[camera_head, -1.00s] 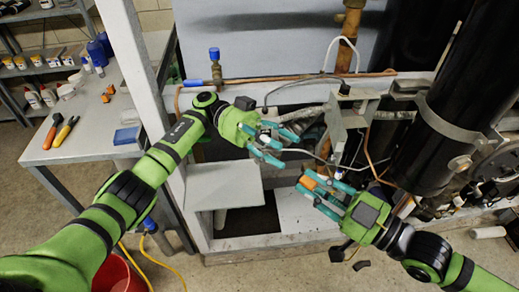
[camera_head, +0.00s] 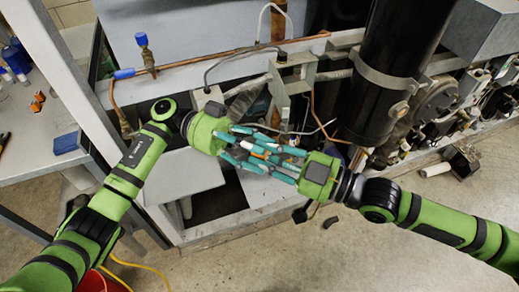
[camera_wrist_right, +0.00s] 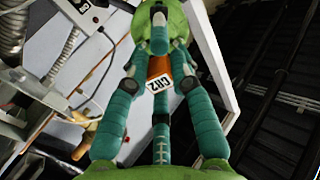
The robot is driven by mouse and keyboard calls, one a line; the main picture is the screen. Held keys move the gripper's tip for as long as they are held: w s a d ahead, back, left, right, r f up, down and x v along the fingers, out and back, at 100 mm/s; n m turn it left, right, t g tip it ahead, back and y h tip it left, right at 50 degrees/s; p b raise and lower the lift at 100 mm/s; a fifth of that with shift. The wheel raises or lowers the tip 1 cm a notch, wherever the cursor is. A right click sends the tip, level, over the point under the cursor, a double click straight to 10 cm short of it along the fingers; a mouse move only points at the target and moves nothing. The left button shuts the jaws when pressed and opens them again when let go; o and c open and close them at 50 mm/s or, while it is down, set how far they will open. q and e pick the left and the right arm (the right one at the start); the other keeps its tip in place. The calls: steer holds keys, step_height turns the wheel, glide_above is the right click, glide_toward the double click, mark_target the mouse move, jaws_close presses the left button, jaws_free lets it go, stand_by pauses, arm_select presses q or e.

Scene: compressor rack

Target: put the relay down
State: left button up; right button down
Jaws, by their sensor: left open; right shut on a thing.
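The relay is a small orange block with a white, dark-lettered label, held between the teal fingers in the right wrist view (camera_wrist_right: 160,72). In the head view only an orange and white bit of the relay (camera_head: 259,151) shows among the fingers. My right gripper (camera_head: 268,159) is shut on the relay. My left gripper (camera_head: 262,152) is open and faces it from the left, its fingers overlapping the right fingers around the relay. Its green palm also appears at the top of the wrist view. Whether the left fingers touch the relay is hidden.
The compressor rack frame (camera_head: 215,68) with copper pipes and a black cylinder (camera_head: 385,75) stands behind the grippers. A pale panel (camera_head: 190,176) lies below my left gripper. A workbench (camera_head: 40,140) is at the left. The floor at front is mostly clear.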

arm_select(q)
steer(key=shift+s+d, duration=0.2)
steer(key=shift+d, duration=0.2)
jaws_close()
arm_select(e)
steer(key=c, duration=1)
jaws_free()
